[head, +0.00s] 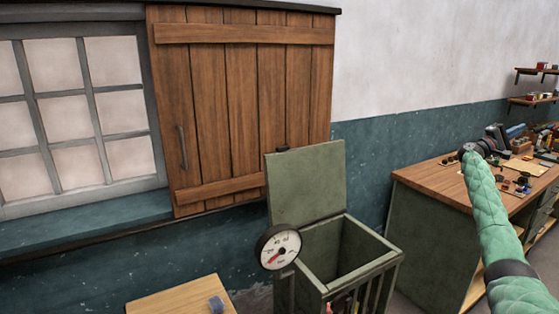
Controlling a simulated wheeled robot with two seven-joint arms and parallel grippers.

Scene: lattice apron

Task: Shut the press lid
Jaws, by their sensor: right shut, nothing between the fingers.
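The press (365,269) is a green open-topped box standing below the wooden shutter. Its lid (306,183) is a flat green panel that stands raised, nearly upright, at the back of the box. The inside of the box shows dark and empty as far as I can see. My right gripper (499,138) is over the workbench at the right, well apart from the lid; it is small and dark here, and its fingers are shut with nothing held. My left gripper is out of view.
A round white gauge (279,247) sits at the press's front left corner. A wooden table (178,297) is at the bottom left. The workbench (431,181) with several small items stands at right. A wooden shutter (243,100) hangs behind the lid.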

